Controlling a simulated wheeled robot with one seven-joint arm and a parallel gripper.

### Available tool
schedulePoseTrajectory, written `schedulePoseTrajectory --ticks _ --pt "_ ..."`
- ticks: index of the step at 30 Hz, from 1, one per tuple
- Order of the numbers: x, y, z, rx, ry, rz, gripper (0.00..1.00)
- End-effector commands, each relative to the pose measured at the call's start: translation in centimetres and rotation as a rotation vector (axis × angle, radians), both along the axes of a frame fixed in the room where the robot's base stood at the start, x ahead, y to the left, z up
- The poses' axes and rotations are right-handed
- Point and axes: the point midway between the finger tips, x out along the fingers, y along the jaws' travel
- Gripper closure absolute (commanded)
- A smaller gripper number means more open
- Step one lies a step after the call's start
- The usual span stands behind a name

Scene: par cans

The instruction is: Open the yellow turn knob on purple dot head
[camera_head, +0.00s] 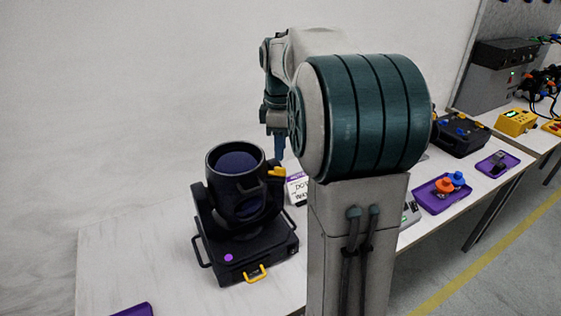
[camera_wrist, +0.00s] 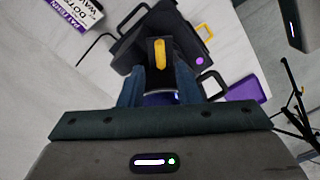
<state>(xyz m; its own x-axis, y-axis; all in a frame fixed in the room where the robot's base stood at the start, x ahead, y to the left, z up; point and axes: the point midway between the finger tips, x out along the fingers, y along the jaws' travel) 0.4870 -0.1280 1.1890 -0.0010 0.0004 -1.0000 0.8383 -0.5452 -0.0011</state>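The purple dot head is a black moving-head lamp (camera_head: 240,207) on the table in the head view, with a purple dot (camera_head: 200,257) on its base. The dot also shows in the wrist view (camera_wrist: 200,61). The yellow turn knob (camera_head: 277,171) sits on the lamp's upper right side. In the wrist view the yellow knob (camera_wrist: 160,53) appears as a narrow bar, pointing along the picture's vertical. My gripper (camera_wrist: 160,72) is open, its blue fingers on either side of the knob's line in the wrist view. I cannot tell whether they touch anything. My arm hides part of the head view.
A yellow handle (camera_head: 257,273) sits at the base's front edge. A printed sign (camera_head: 297,188) stands behind the lamp. A purple tray (camera_head: 135,310) lies at the front left. Farther right are a purple tray with orange and blue knobs (camera_head: 445,192) and a black case (camera_head: 460,134).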

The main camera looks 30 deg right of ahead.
Motion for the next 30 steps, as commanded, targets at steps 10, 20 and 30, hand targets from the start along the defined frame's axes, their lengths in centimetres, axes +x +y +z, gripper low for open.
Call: schedulePoseTrajectory --ticks 10,20,30 --pt "0.0 0.0 -5.0 0.000 0.001 0.000 0.70" --pt "0.0 0.0 -5.5 -0.001 -0.002 0.000 0.70" --pt "0.0 0.0 -5.5 -0.001 -0.001 -0.001 1.00"
